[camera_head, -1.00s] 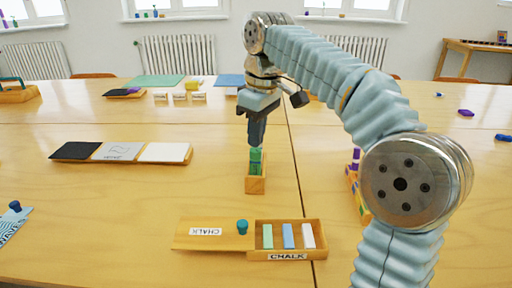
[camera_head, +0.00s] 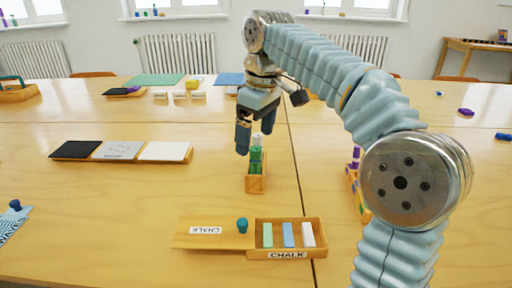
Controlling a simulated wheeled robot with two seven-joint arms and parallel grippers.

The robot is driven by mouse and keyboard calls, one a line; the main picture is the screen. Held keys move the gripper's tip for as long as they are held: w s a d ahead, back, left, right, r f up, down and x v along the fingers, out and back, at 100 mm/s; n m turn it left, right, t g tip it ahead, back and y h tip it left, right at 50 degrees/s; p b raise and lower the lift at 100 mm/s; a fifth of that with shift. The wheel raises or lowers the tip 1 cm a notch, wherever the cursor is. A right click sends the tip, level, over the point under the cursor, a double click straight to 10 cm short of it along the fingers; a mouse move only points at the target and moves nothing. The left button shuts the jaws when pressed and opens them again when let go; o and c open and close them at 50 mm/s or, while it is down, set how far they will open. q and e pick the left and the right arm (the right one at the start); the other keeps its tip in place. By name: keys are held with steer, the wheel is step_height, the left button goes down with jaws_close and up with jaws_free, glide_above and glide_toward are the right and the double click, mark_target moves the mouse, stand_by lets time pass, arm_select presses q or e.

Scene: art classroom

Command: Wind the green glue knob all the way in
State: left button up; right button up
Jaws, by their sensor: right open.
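The green glue stick (camera_head: 256,160) stands upright in a small wooden holder (camera_head: 257,186) near the middle of the table. A whitish tip (camera_head: 256,139) shows at its top. Its lower end is hidden in the holder, and I cannot make out the knob apart from the rest of the green. My right gripper (camera_head: 243,150) is open and empty, pointing down. Its fingers are just left of the stick's upper part, and I cannot tell whether they touch it. My left gripper is not in view.
An open chalk box (camera_head: 287,255) with its lid (camera_head: 208,234) beside it lies in front of the holder. A wooden rack (camera_head: 358,190) stands to the right, partly behind my arm. A three-panel board (camera_head: 120,151) lies to the left. Bare table surrounds the holder.

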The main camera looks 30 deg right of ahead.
mark_target(255, 152)
stand_by(0.3)
steer(key=m, duration=0.6)
steer(key=shift+m+h+p, duration=0.3)
steer(key=shift+m+h, duration=0.1)
steer(key=shift+f+b, duration=0.8)
steer(key=shift+f, duration=0.35)
steer(key=shift+c, duration=0.3)
steer(key=c, duration=1.5)
steer(key=shift+o, duration=0.2)
